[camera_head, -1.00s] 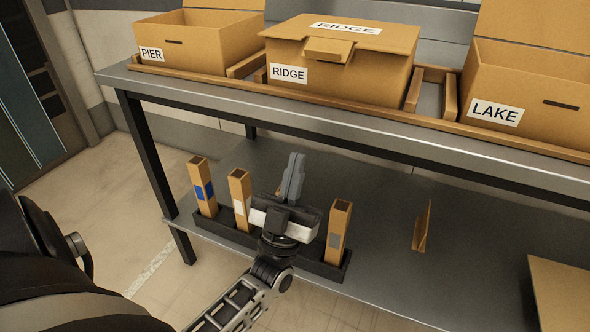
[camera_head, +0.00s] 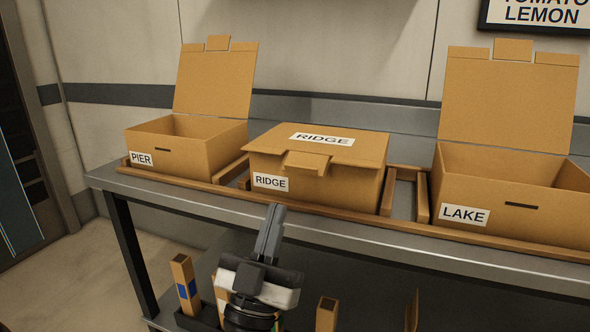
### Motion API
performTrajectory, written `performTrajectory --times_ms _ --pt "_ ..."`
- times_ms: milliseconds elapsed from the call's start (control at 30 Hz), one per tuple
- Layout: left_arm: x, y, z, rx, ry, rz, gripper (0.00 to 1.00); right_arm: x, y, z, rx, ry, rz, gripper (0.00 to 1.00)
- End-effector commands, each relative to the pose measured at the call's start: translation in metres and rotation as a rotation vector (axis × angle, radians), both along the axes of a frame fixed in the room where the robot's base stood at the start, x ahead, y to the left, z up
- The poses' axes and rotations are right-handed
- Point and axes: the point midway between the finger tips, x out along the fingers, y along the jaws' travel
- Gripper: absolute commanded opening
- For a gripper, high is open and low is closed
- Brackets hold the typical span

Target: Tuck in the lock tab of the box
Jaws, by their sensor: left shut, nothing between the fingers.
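The RIDGE box (camera_head: 340,185) stands in the middle of the table top with its lid down. Its lock tab (camera_head: 307,161) sticks out forward from the lid's front edge, over the front wall. Any slot behind the tab is hidden. My left gripper (camera_head: 271,212) is shut and empty, below and in front of the RIDGE box, pointing up towards the table's front edge. It looks apart from the box. My right gripper is not in view.
The open PIER box (camera_head: 185,155) stands left and the open LAKE box (camera_head: 530,205) right, lids raised. Wooden rails (camera_head: 388,192) flank the boxes. On the lower shelf, upright cardboard tubes (camera_head: 183,277) stand near my left gripper.

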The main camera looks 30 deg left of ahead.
Motion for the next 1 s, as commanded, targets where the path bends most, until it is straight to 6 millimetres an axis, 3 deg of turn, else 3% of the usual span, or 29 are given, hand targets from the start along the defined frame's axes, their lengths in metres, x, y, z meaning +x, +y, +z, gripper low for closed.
performTrajectory --times_ms 367,833,900,1000 --pt "0.006 0.002 0.007 -0.001 -0.002 0.0 0.0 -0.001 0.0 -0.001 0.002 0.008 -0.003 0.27" --pt "0.066 0.016 0.078 -0.001 -0.006 0.0 0.0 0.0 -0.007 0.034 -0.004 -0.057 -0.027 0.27" --pt "0.073 0.017 0.058 0.002 0.004 -0.001 0.0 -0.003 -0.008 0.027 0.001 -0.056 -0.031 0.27" --pt "0.078 0.018 0.048 0.002 0.001 -0.001 0.0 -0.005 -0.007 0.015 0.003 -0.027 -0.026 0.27"
